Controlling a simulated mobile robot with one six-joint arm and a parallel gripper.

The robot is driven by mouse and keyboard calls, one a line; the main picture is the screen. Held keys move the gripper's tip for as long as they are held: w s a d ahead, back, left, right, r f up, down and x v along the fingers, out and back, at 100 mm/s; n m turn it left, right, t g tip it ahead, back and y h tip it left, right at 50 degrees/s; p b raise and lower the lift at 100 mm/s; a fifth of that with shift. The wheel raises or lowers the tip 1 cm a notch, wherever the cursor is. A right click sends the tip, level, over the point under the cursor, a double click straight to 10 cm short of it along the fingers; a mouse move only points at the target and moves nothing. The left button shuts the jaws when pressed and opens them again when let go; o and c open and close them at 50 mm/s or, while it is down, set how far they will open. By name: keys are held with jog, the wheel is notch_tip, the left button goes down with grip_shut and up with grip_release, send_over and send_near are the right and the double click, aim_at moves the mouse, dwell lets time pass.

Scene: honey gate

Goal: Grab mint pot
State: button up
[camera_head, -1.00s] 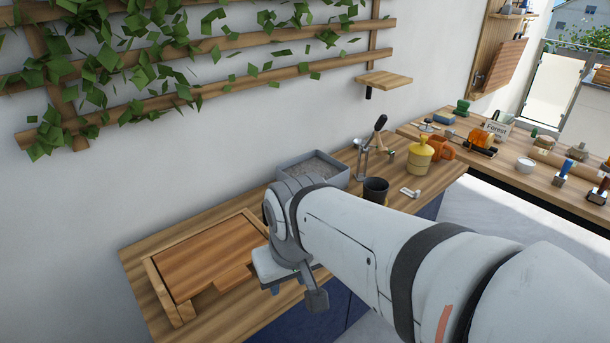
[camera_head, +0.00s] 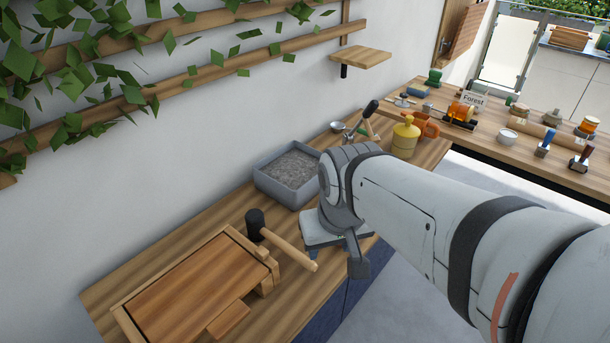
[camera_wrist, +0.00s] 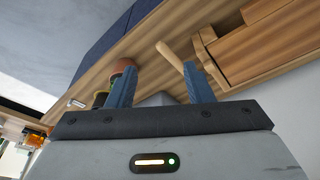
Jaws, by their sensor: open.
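My gripper (camera_wrist: 160,70) is open with nothing between its blue fingers in the wrist view. In the head view its blue fingertips (camera_head: 314,254) show only partly, over the bench's front edge. A reddish-brown pot (camera_wrist: 124,65) shows behind the left finger in the wrist view, partly covered by it. I cannot tell whether this is the mint pot, and no mint leaves show in it. In the head view my arm hides the part of the bench behind it.
A grey tray of gravel (camera_head: 291,172) stands at the wall. A yellow pot (camera_head: 405,138) stands beyond my arm. A shelf (camera_head: 360,57) juts from the wall. A second bench (camera_head: 520,160) holds several tools.

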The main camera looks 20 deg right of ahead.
jog(key=shift+o, duration=1.4)
jog(key=w+d+m, duration=0.1)
jog(key=w+d, duration=0.2)
jog(key=d, duration=0.1)
jog(key=shift+w+d+f+h+p, duration=0.3)
jog(key=shift+d+p, duration=0.1)
jog(key=shift+p, duration=0.05)
jog(key=o, duration=0.4)
jog(key=w+d+f, duration=0.1)
jog(key=w, duration=0.2)
jog(key=w+d+f+m+p, duration=0.1)
jog(key=w+d, duration=0.1)
jog(key=w+d+f+m+h+p, duration=0.1)
jog(key=w, duration=0.2)
jog(key=shift+w+d+f, duration=0.2)
jog(key=shift+w+f, duration=0.05)
jog(key=shift+w, duration=0.05)
jog(key=shift+o, duration=0.2)
jog(key=shift+m+t, duration=0.5)
jog(key=shift+m, duration=0.4)
jog(key=w+d+f, duration=0.1)
jog(key=w, duration=0.1)
jog(key=w+f, duration=0.2)
jog(key=w+d+f+p, duration=0.1)
jog(key=w+f, duration=0.1)
jog(key=shift+d+f, duration=0.15)
jog(key=shift+d, duration=0.2)
jog(key=shift+b+x, duration=1.05)
jog(key=shift+x, duration=3.2)
